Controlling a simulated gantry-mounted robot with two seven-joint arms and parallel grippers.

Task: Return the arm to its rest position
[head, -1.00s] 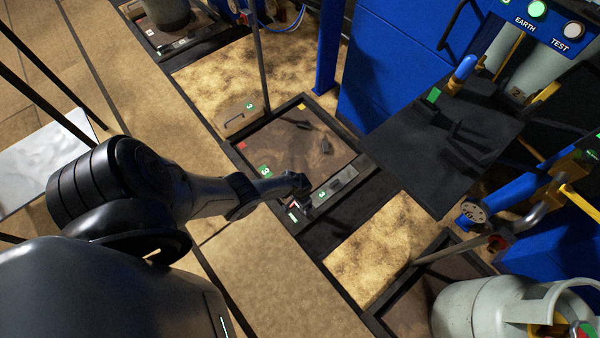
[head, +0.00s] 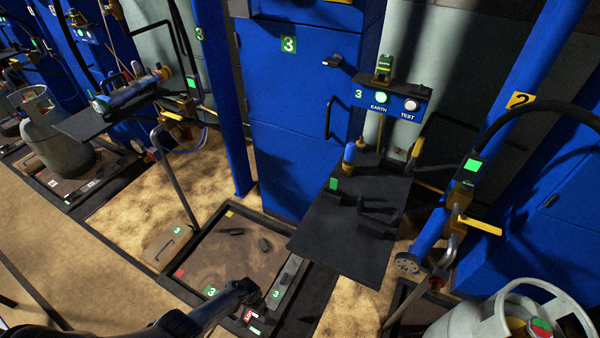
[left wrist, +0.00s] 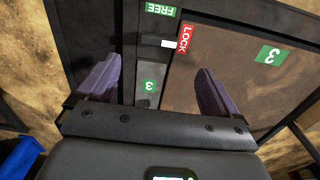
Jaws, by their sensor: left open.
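My left arm comes in from the lower left of the head view. Its left gripper (head: 252,291) is over the front edge of the scale platform marked 3 (head: 208,258), by the red LOCK label (head: 250,315). In the left wrist view, the two purple-grey fingers of the left gripper (left wrist: 155,88) stand wide apart with nothing between them. The LOCK label (left wrist: 188,38) and green FREE label (left wrist: 160,10) lie just beyond the fingers. Whether the fingers touch the scale cannot be told. My right gripper is not in view.
A blue cabinet (head: 290,110) stands behind the scale. A dark shelf (head: 340,235) juts out to its right, below the EARTH/TEST panel (head: 392,101). Grey gas cylinders stand at the right (head: 500,320) and far left (head: 58,148). A thin post (head: 180,185) rises beside the scale.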

